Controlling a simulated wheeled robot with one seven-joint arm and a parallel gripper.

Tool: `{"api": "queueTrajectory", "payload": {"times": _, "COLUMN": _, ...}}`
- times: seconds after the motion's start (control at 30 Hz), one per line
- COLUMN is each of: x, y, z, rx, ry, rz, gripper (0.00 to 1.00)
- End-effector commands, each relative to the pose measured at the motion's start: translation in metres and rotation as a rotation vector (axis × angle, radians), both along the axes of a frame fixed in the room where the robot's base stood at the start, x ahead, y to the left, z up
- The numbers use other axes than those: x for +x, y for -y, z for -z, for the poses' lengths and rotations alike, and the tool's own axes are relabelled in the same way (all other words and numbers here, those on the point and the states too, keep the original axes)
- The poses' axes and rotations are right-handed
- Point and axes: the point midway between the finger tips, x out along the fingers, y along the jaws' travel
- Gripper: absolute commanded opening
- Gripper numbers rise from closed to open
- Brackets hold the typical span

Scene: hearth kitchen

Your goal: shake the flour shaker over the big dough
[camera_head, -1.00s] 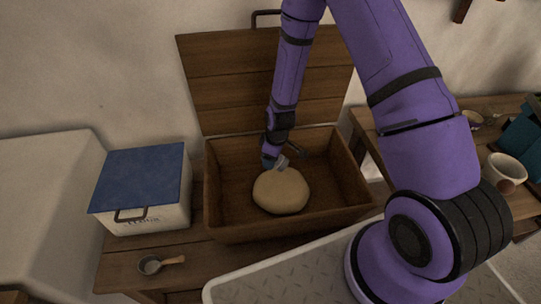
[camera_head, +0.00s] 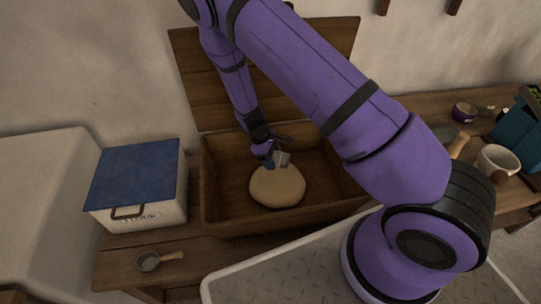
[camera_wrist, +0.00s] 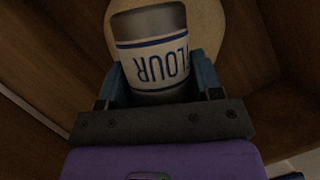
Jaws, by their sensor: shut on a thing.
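The flour shaker (camera_wrist: 152,50) is a grey cylinder with a white band lettered "FLOUR". My gripper (camera_wrist: 163,82) is shut on it. In the head view the shaker (camera_head: 282,158) looks small and tilted at the end of my gripper (camera_head: 273,157), just above the far edge of the big dough. The big dough (camera_head: 277,188) is a pale round lump lying in the wooden trough (camera_head: 214,200). In the wrist view the dough (camera_wrist: 208,22) shows behind the shaker, which hides much of it. I cannot see any flour falling.
The trough's raised lid (camera_head: 190,70) stands behind. A white bin with a blue lid (camera_head: 133,172) and a small scoop (camera_head: 149,261) are on the left.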

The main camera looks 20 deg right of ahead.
Motion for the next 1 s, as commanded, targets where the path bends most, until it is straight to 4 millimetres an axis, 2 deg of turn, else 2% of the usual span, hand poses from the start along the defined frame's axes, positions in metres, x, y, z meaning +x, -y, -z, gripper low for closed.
{"api": "queueTrajectory", "payload": {"times": 0.53, "x": -0.0053, "y": 0.0066, "z": 0.0063, "rx": -0.401, "ry": -0.334, "rz": -0.002, "gripper": 0.32}}
{"api": "queueTrajectory", "payload": {"times": 1.0, "x": -0.0066, "y": 0.0081, "z": 0.0065, "rx": -0.471, "ry": -0.395, "rz": -0.001, "gripper": 0.32}}
